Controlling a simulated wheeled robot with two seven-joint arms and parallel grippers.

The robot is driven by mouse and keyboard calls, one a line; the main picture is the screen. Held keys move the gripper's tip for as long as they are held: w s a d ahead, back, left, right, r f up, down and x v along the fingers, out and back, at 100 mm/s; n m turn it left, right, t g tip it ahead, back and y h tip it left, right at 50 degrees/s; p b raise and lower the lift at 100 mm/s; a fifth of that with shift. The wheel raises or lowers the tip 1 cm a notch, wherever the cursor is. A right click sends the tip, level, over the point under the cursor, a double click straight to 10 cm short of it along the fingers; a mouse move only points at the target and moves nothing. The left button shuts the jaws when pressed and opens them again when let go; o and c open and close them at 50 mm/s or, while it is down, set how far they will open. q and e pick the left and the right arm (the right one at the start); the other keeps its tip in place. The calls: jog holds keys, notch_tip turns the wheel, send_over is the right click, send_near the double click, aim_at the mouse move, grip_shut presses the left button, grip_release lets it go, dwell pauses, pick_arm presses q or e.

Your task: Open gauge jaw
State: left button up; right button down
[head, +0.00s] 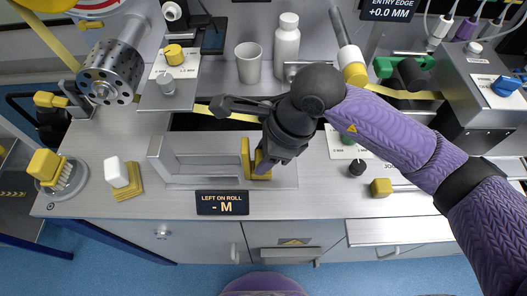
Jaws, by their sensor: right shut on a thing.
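The gauge (205,181) is a low grey metal frame on a plate at the middle of the bench. It has an upright block at its left end and yellow parts at its right end. My right gripper (263,163) reaches down from the right, fingers pointing at the bench, and is shut on the yellow gauge jaw tab (246,155). The dark gripper body hides part of the jaw, so the gap there cannot be judged. My left gripper is not in view.
A display reading "LEFT ON ROLL - M" (222,203) stands in front of the gauge. A grey cup (248,64) and white bottle (286,45) stand behind it. A yellow knob (381,188) is right.

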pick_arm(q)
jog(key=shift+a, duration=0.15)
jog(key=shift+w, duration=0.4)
